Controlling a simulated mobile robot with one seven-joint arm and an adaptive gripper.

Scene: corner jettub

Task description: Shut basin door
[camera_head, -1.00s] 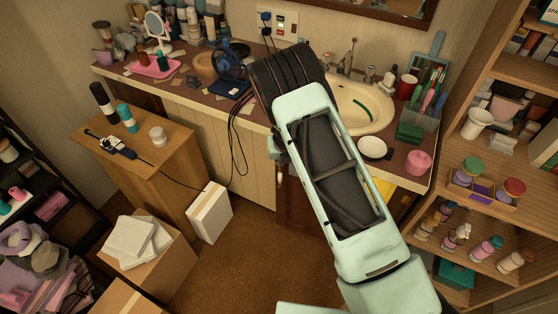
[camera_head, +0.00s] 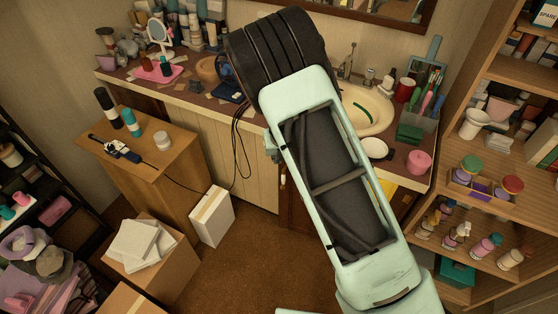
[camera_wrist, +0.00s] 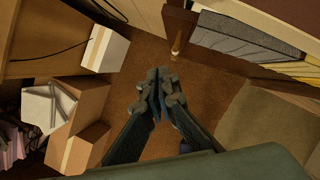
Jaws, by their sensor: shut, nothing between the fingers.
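The basin door (camera_wrist: 180,27) is a dark brown panel standing open at the top of the wrist view, with a pale handle (camera_wrist: 177,46) near its lower end. To its right, the open cabinet shows grey folded cloth (camera_wrist: 240,40) and yellow cloth. In the head view, a strip of the brown door (camera_head: 296,205) shows left of my arm, below the basin (camera_head: 365,108). My gripper (camera_wrist: 160,78) is shut and empty, below the door and handle in the wrist view and apart from them. In the head view my arm hides it.
A white box (camera_head: 211,215) stands on the floor left of the cabinet. Cardboard boxes (camera_head: 150,258) and a small wooden cabinet (camera_head: 150,165) are farther left. An open shelf (camera_head: 480,205) stands at the right. Brown carpet (camera_head: 235,265) is clear between them.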

